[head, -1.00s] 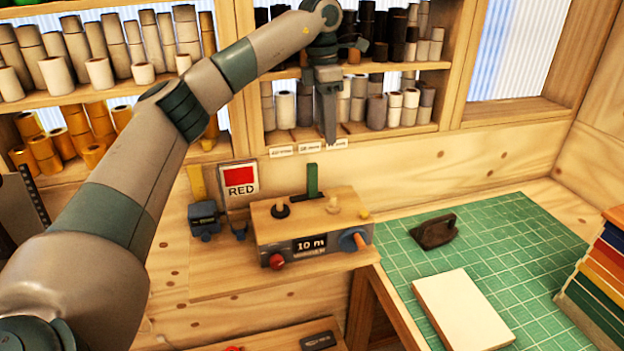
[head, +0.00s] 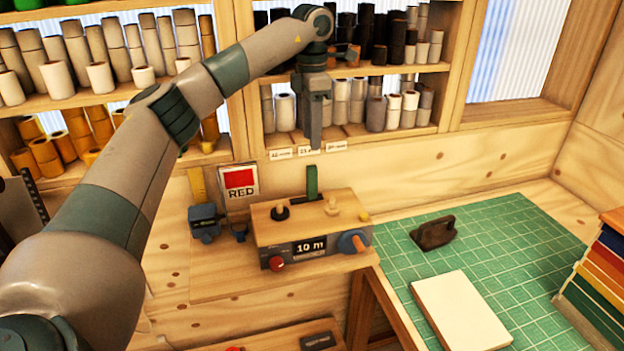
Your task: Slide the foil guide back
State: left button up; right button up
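A wooden counter machine (head: 268,230) stands on a shelf, with a display reading "10 m", a red knob (head: 277,264) and a blue knob with an orange handle (head: 354,242). A green upright piece (head: 312,181) stands in a dark slot at its back edge; it may be the foil guide, but I cannot tell for sure. My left gripper (head: 315,143) points down above and just behind the green piece, apart from it. I see its fingers edge-on, so their opening is hidden. My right gripper is out of view.
Shelves of rolls (head: 370,113) stand behind. A dark pegged block (head: 282,213) and a light peg (head: 331,208) sit on the machine. A "RED" card (head: 240,180) is at left. A green mat (head: 500,255) holds a dark tool (head: 434,233) and a pale block (head: 462,308).

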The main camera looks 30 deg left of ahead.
aim_at(312, 167)
pick_arm(q)
notch_tip(312, 167, down, 13)
jog(key=p, duration=0.5)
jog(key=shift+r+p, duration=0.15)
jog(key=shift+p, duration=0.2)
jog(key=shift+f, duration=0.9)
